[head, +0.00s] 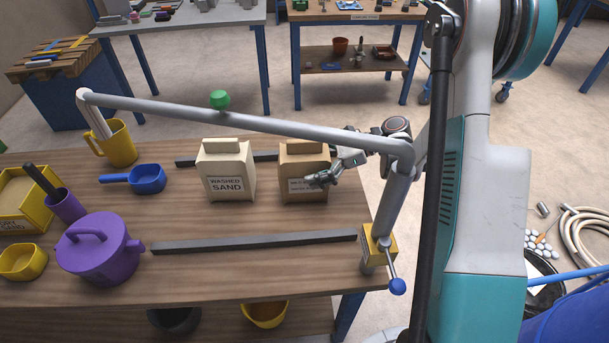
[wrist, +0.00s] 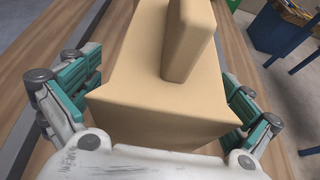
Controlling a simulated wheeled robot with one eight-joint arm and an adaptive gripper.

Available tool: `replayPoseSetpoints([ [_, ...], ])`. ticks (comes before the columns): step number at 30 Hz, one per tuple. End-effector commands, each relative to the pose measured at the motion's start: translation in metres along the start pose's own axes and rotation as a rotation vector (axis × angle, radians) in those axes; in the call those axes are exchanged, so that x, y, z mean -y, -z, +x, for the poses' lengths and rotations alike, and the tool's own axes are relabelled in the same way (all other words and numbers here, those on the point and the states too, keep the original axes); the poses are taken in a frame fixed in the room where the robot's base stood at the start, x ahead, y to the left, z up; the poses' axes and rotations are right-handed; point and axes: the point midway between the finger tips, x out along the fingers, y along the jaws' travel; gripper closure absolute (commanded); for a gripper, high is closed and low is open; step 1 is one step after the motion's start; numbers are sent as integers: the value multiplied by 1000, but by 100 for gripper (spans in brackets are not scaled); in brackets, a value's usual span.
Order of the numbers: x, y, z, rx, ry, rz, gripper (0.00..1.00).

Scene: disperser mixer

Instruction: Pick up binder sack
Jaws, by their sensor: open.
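A tan sack (head: 304,163) with a raised top grip stands upright on the wooden bench. Its label is partly covered by my gripper, so I cannot read it fully; it may be the binder sack. My gripper (head: 322,180) is at the right front of this sack. In the wrist view the tan sack (wrist: 165,105) fills the middle, between the two open green-and-grey fingers of my gripper (wrist: 168,88). I cannot tell whether the fingers touch its sides. A paler sack (head: 226,172) marked "WASHED SAND" stands just to the left.
A grey bar (head: 255,242) lies in front of the sacks, with another dark strip (head: 187,161) behind. A grey pipe arm (head: 250,122) with a green knob (head: 220,99) spans above. A purple pot (head: 98,250), blue pan (head: 147,180) and yellow jug (head: 117,146) stand left.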

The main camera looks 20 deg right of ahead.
Motion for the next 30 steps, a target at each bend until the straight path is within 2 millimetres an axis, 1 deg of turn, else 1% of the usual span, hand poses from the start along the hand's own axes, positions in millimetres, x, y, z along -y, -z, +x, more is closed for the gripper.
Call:
replayPoseSetpoints([
  [2, 0, 0, -1, 0, 0, 0, 2],
  [3, 0, 0, -1, 0, 0, 0, 4],
  [5, 0, 0, -1, 0, 0, 0, 18],
  [6, 0, 0, -1, 0, 0, 0, 27],
  [11, 0, 0, -1, 0, 0, 0, 63],
  [12, 0, 0, -1, 0, 0, 0, 65],
  [23, 0, -3, -1, 0, -1, 0, 66],
  [24, 0, -4, -2, 0, -1, 0, 72],
  [25, 0, -7, -3, 0, -1, 0, 73],
  [26, 0, -9, -4, 0, -1, 0, 81],
  [30, 0, -28, -12, 1, 0, 0, 81],
])
